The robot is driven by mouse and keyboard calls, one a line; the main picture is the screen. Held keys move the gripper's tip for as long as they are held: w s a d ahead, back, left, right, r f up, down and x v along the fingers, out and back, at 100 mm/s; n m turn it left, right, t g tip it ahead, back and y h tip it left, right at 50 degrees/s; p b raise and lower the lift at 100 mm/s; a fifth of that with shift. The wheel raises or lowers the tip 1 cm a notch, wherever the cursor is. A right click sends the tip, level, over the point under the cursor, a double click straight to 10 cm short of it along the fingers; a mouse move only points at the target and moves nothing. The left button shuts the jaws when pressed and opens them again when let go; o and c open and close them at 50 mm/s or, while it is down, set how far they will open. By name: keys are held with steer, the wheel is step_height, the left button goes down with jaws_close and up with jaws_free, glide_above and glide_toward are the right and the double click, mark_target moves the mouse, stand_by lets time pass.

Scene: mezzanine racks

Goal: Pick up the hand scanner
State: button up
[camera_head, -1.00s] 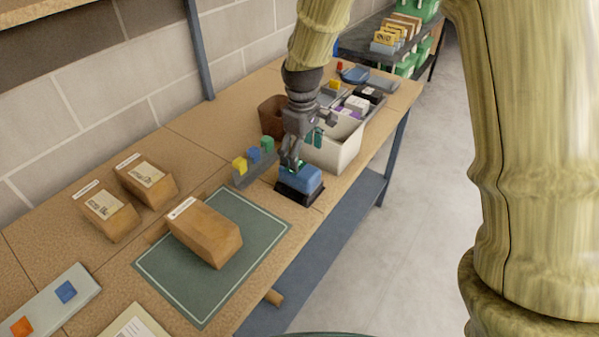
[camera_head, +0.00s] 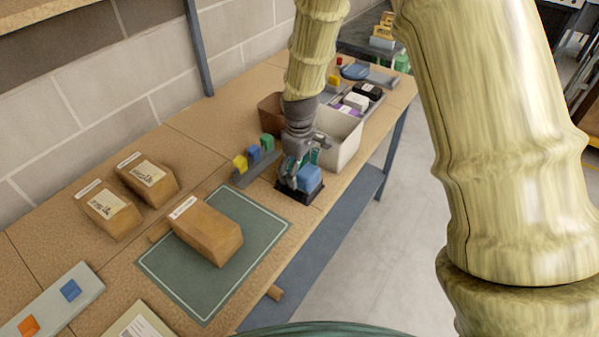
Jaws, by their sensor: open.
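The hand scanner appears to be the blue item (camera_head: 309,178) in a black cradle (camera_head: 302,196) near the front edge of the bench. My gripper (camera_head: 296,174) is open and points down over the cradle. Its fingers are low at the left and back of the blue item and hide part of it. I cannot tell whether they touch it or whether it sits between them.
A white bin (camera_head: 343,150) stands close behind my gripper, with a brown bin (camera_head: 271,108) beside it. A rack of coloured blocks (camera_head: 245,172) is just left. A cardboard box (camera_head: 207,232) lies on a green mat (camera_head: 185,290). Two more boxes stand further left.

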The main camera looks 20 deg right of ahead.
steer(key=shift+f, duration=0.3)
stand_by(0.7)
steer(key=c, duration=1.3)
